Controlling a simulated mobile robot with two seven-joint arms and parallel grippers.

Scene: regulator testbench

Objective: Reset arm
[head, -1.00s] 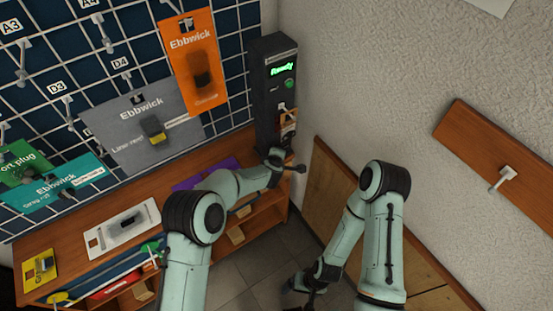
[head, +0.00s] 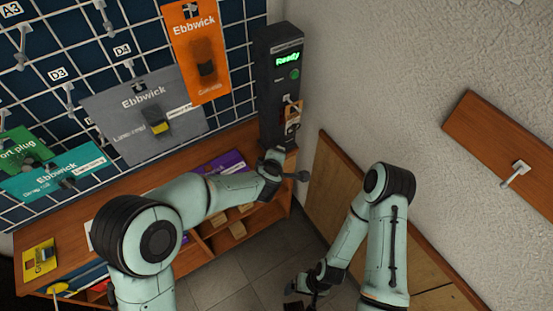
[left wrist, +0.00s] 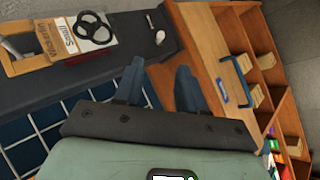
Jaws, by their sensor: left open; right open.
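My left arm comes in from the left, with its gripper (head: 272,166) at the front of the dark tester tower (head: 280,95), just above the bench top. The fingers barely show there. In the left wrist view the left gripper (left wrist: 160,82) is open with nothing between its two fingers, close to the dark tower face (left wrist: 100,75). My right gripper (head: 308,291) hangs low over the floor at the bottom of the head view, open. No held object is visible there.
The tower's screen reads "Ready" in green, and a package (head: 292,122) sits in its holder. Packages hang on the wire grid at left; an orange one (head: 202,55) is nearest the tower. The wooden bench (head: 150,180) has open compartments. A wall board with a hook (head: 515,175) is at right.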

